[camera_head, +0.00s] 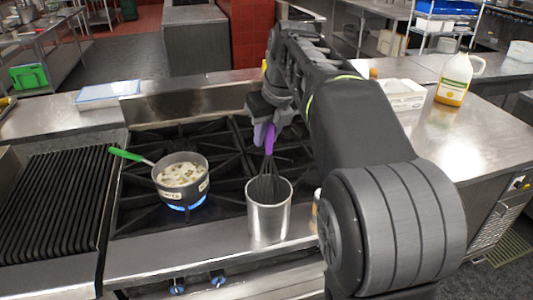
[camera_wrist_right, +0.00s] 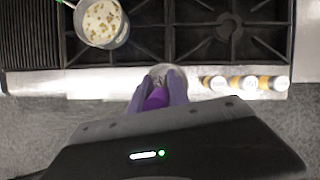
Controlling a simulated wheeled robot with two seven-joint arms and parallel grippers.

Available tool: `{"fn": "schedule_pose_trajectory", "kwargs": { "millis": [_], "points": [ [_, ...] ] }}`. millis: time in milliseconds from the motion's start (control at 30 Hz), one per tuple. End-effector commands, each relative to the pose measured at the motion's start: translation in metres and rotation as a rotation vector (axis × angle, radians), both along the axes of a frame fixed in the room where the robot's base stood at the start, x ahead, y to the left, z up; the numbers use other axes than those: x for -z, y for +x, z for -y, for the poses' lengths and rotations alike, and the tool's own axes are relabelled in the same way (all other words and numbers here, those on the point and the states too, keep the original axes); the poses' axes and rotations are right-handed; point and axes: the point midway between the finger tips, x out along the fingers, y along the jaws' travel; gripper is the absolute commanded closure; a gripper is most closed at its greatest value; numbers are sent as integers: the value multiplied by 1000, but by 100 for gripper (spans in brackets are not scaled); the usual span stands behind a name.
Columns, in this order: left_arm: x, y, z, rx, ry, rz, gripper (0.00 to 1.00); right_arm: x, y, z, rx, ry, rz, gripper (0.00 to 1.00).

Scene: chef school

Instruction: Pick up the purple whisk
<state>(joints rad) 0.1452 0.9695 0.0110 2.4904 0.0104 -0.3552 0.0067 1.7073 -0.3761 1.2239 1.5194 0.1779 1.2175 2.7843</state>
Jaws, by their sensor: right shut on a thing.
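The purple whisk (camera_head: 270,139) stands upright, its purple handle up and its dark wires reaching into the mouth of a metal canister (camera_head: 268,217). My right gripper (camera_head: 264,128) is shut on the top of the handle, above the canister. In the right wrist view the purple handle (camera_wrist_right: 157,97) shows between the fingers, and the canister's rim shows just beyond it. The lower ends of the wires are hidden inside the canister. My left gripper is not in view.
A pot with a green handle (camera_head: 181,177) sits over a blue flame on the stove, left of the canister. Several small jars (camera_wrist_right: 247,83) stand right of the canister along the front ledge. A yellow-and-white jug (camera_head: 455,80) stands on the right counter.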

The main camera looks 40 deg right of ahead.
Motion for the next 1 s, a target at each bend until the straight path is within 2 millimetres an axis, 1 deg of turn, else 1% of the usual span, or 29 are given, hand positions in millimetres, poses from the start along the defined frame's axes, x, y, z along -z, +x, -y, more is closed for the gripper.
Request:
{"fn": "schedule_pose_trajectory", "kwargs": {
  "millis": [33, 200, 233, 367, 433, 533, 1000],
  "points": [
    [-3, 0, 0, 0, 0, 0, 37, -19, 1, 1, 2, -2, 6, 100],
    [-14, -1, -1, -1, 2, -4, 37, -67, 0, 2, 4, -2, 3, 100],
    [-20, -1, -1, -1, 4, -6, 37, -77, 0, 2, 3, -2, 2, 100],
    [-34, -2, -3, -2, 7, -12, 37, -101, 0, 0, -2, 3, 2, 100],
    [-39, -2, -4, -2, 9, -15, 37, -106, 0, 0, -2, 2, 4, 100],
    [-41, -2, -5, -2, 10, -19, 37, -110, 1, 0, 0, -1, 6, 100],
    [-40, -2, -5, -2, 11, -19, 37, -109, 1, 0, 1, -3, 6, 100]
  ]
}}
